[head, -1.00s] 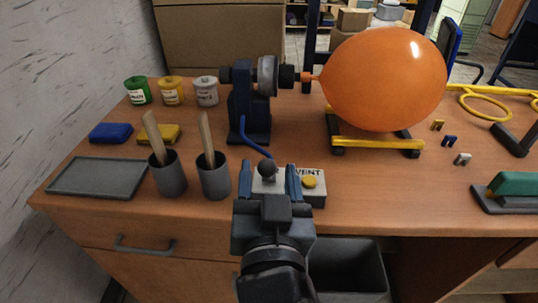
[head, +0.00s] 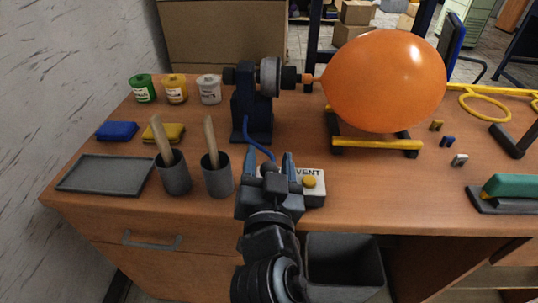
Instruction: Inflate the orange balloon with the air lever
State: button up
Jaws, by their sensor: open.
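The orange balloon (head: 384,80) is large and round, its neck on the nozzle of the dark air pump stand (head: 252,105). It sits above a yellow and black cradle (head: 375,142). A white control box (head: 313,190) marked VENT, with a yellow button (head: 309,181), stands near the table's front edge, joined to the stand by a blue hose. The dark round lever knob (head: 268,168) shows at the box's left. My gripper (head: 276,165) is open in front of the box, with its fingers to either side of the knob in this view. The lever's lower part is hidden by my gripper.
Two dark cups (head: 218,177) with wooden-handled tools, a grey tray (head: 105,175), blue and yellow pads and several small jars (head: 175,88) stand left. A green-topped block (head: 507,188) lies right. A dark bin (head: 345,270) is below the front edge.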

jog(key=shift+w, duration=0.25)
grip_shut()
dwell(0.5)
